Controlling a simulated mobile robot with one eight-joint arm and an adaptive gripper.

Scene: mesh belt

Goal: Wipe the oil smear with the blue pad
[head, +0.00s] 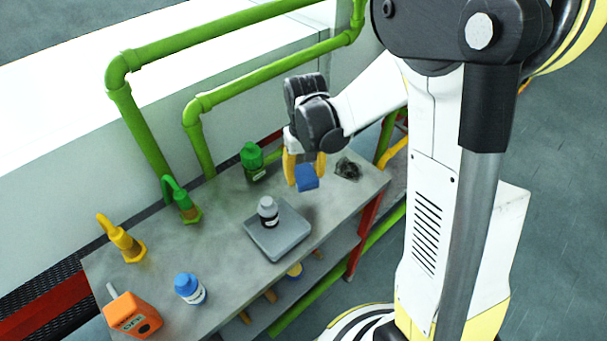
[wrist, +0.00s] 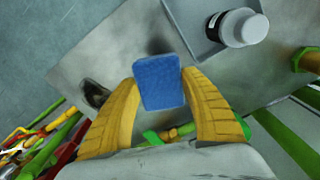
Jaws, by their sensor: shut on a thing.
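The blue pad (head: 307,178) is held between the yellow fingers of my gripper (head: 304,170), above the right part of the grey table. In the wrist view the pad (wrist: 158,82) sits between the two fingertips of my gripper (wrist: 158,88). The pad appears raised and apart from the smear.
A grey tray (head: 262,243) holding a white bottle (head: 268,211) stands in front of the pad. A green bottle (head: 252,160) stands behind left. Green pipes (head: 200,140) run behind.

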